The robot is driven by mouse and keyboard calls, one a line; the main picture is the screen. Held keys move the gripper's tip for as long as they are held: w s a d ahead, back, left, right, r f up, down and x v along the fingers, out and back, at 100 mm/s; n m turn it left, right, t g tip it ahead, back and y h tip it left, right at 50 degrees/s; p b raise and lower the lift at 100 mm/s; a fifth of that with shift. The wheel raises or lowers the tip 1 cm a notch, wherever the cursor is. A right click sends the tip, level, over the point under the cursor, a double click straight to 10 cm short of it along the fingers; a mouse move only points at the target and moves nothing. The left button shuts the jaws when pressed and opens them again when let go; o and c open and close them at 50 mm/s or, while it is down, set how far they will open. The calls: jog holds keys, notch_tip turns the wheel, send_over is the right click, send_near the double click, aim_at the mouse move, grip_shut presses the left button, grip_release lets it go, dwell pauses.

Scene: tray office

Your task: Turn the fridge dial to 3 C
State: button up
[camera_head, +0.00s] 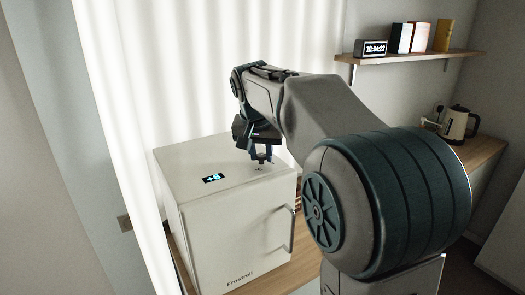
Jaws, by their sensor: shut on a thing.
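The fridge (238,232) is a small white box with a handle on its front, standing on a wooden surface. A small display (213,178) on its top shows a blue reading that looks like +8. The dial (261,160) sits on the fridge top to the right of the display, partly hidden by my gripper. My gripper (261,154) points down from above and is shut on the dial. The marks around the dial are too small to read.
My arm covers much of the right middle of the view. A wall shelf (425,56) holds a clock (370,48) and several upright items. A kettle (457,123) stands on the wooden counter at right. A pale curtain (190,70) hangs behind the fridge.

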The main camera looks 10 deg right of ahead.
jog(key=m+h, duration=0.1)
jog(key=m, duration=0.2)
jog(key=m+g+h+p, duration=0.1)
jog(key=m, duration=0.2)
jog(key=shift+w+a+g, duration=0.15)
jog(key=shift+g, duration=0.15)
jog(key=shift+m, duration=0.4)
jog(key=o, duration=1)
jog(key=shift+c, duration=0.2)
jog(key=v, duration=1.4)
jog(key=shift+p, duration=0.3)
jog(key=shift+f, duration=0.1)
